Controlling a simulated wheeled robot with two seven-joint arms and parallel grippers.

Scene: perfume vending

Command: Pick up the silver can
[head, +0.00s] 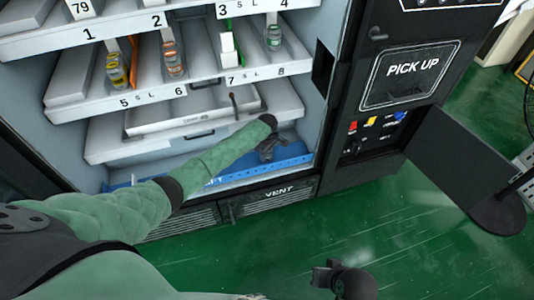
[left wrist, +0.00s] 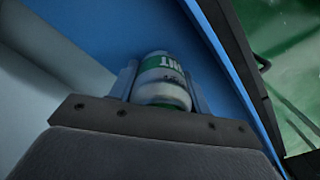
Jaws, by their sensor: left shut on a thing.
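The silver can (left wrist: 162,76), with a green band and pale lettering, shows in the left wrist view. It sits between the two grey fingers of my left gripper, which is shut on it. In the head view my left arm reaches into the open lower part of the vending machine, and my left gripper (head: 269,150) is low over the blue bottom tray (head: 240,172). The can cannot be made out there. My right gripper (head: 322,277) is at the bottom of the head view, over the green floor, apart from the machine; its fingers are too small to read.
Shelves with numbered slots hold several bottles above my left arm. A white open drawer (head: 105,150) lies just above it. The machine's right wall and the PICK UP panel (head: 410,72) stand right of my gripper. A dark open door (head: 458,160) juts out. The green floor in front is clear.

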